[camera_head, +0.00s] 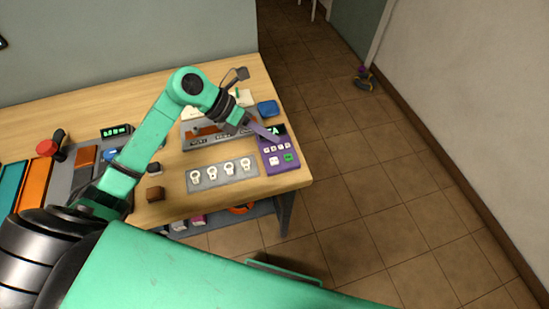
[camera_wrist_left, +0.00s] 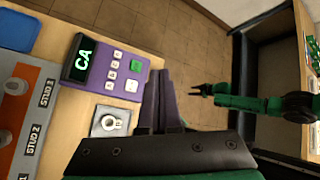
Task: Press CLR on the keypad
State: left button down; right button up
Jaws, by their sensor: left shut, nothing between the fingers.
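The purple keypad (camera_head: 282,165) lies at the table's right front corner. In the left wrist view the keypad (camera_wrist_left: 97,82) has a dark display (camera_wrist_left: 83,60) reading "CA", several small white keys, a larger white key (camera_wrist_left: 131,86) and a green key (camera_wrist_left: 136,65). I cannot read the key labels. My left gripper (camera_head: 274,138) is shut and empty, its fingertips over the keypad, hiding part of it. In the left wrist view its fingers (camera_wrist_left: 161,72) appear beside the larger white key; touch cannot be told. My right gripper (camera_wrist_left: 197,90) shows small and dark, away from the keypad.
A grey panel with several round white pieces (camera_head: 222,174) lies left of the keypad. A grey and orange stud unit (camera_head: 215,139) and a blue item (camera_head: 267,108) sit behind. The table (camera_head: 165,207) ends just right of the keypad, with open floor beyond.

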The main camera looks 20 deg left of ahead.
pick_arm(q)
jog(key=f, duration=0.1)
jog(key=b, duration=0.6)
send_over(270, 162)
notch_tip(270, 162, down, 7)
jog(key=shift+f, duration=0.5)
dwell(1.1)
jog(key=shift+f+b, duration=0.35)
jog(key=shift+b, duration=0.25)
jog(key=shift+f+b, duration=0.45)
dwell(0.3)
jog(key=shift+s+r+p, duration=0.1)
jog(key=shift+r+p, duration=0.4)
jog(key=shift+r, duration=0.35)
jog(key=shift+r, duration=0.1)
